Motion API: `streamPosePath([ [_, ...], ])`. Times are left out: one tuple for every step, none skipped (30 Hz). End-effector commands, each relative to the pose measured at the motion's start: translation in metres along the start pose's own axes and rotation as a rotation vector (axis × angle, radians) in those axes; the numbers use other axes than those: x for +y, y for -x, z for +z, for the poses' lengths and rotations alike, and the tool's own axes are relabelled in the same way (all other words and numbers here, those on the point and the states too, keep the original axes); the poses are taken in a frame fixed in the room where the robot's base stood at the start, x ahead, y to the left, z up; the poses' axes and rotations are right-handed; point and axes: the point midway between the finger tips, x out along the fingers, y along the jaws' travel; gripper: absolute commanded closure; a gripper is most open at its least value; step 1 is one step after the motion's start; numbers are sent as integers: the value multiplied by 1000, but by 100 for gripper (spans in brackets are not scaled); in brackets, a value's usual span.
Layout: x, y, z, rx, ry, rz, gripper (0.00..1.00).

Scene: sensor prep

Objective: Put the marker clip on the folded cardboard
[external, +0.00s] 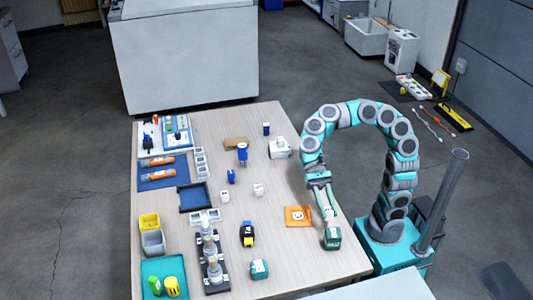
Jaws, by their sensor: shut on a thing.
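My gripper (330,218) hangs below the arched arm over the right front of the table. It is shut, with a dark teal block (332,239) with a pale marking at its fingertips. I cannot tell for sure that this block is the marker clip. The folded cardboard (235,143) looks like a flat brown piece lying near the back middle of the table, far to the upper left of my gripper. A blue and white item (242,155) stands just in front of the cardboard.
An orange square (292,222) with a white item lies left of my gripper. Another teal block (260,269), a black and yellow item (248,235) and a dark rack (214,270) stand at the front. Small blue and white pieces are mid-table. Trays line the left side.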

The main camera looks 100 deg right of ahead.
Motion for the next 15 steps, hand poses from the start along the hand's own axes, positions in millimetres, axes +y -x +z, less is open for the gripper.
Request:
streamPosePath([
  [1, 0, 0, 0, 0, 0, 100],
  [1, 0, 0, 0, 0, 0, 100],
  [2, 1, 0, 0, 1, 0, 100],
  [2, 1, 0, 0, 1, 0, 100],
  [1, 1, 2, 0, 1, -1, 100],
  [1, 3, 4, 0, 2, -2, 100],
  [1, 4, 8, 0, 3, -3, 100],
  [0, 6, 12, 1, 4, -4, 100],
  [0, 9, 19, 2, 6, -6, 100],
  [0, 12, 26, 3, 8, -6, 100],
  [0, 14, 32, 2, 6, -4, 100],
  [1, 17, 40, 2, 6, -2, 100],
  [1, 20, 48, 4, 8, -3, 100],
  [0, 23, 54, 3, 7, -5, 100],
  [0, 27, 63, 2, 8, -6, 100],
])
